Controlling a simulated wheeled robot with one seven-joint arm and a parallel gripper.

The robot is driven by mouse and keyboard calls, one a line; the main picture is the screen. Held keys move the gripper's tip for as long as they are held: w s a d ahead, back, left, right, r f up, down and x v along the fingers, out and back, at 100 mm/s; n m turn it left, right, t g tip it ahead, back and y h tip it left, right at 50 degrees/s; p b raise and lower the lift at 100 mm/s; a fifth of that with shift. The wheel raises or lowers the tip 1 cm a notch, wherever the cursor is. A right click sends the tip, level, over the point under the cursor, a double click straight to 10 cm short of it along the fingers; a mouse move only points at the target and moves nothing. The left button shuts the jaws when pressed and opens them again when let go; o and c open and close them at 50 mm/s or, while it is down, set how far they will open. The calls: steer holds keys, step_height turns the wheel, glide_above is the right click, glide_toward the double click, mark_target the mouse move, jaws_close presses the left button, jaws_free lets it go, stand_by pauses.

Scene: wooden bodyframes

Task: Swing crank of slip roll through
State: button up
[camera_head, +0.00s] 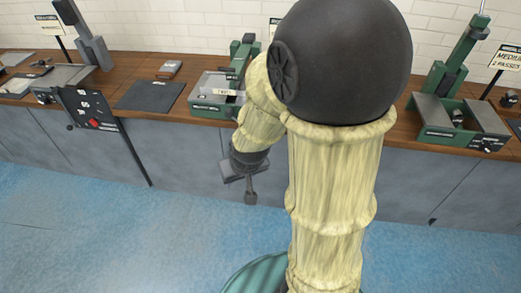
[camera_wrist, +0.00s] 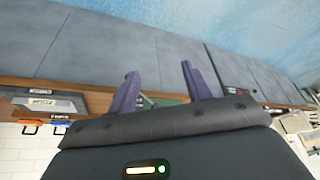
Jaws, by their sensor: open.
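My gripper (camera_head: 250,190) hangs in front of the bench, over the blue floor, apart from the bench machines. In the wrist view my gripper (camera_wrist: 162,85) shows two purple fingers spread apart with nothing held between them. A green machine (camera_head: 212,102) with a small label stands on the bench just behind my gripper; my arm hides part of its right side. Another green machine (camera_head: 438,132) with grey plates and a tall green upright stands at the right. I cannot tell which is the slip roll, and no crank is clearly visible.
The wooden bench top (camera_head: 190,75) runs along the tiled wall above grey cabinets (camera_head: 180,150). A dark mat (camera_head: 150,95) lies left of the nearer machine. A black panel (camera_head: 90,108) hangs at the bench front. A "MEDIUM 2 PASSES" sign (camera_head: 507,58) stands at the right. The blue floor (camera_head: 100,230) is clear.

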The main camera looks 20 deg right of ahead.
steer(key=w+d+f+m+t+h+b, duration=0.1)
steer(key=w+d+f+t+b, duration=0.1)
steer(key=w+f+t+b, duration=0.45)
steer(key=w+d+f+m+t+h+b, duration=0.15)
steer(key=w+f+b, duration=0.25)
steer(key=w+f, duration=0.6)
steer(key=d+f+m+t+h+b, duration=0.3)
steer(key=d+f+h+b, duration=0.3)
steer(key=f, duration=0.5)
steer(key=d+m+b, duration=0.1)
steer(key=d+b, duration=0.1)
steer(key=b, duration=0.1)
steer(key=shift+s+d+f, duration=0.15)
steer(key=shift+d+f, duration=0.2)
steer(key=shift+d, duration=0.05)
steer(key=x, duration=1.7)
steer(key=shift+w+r+b, duration=0.25)
steer(key=shift+r+b, duration=0.05)
steer(key=shift+b, duration=0.05)
jaws_close()
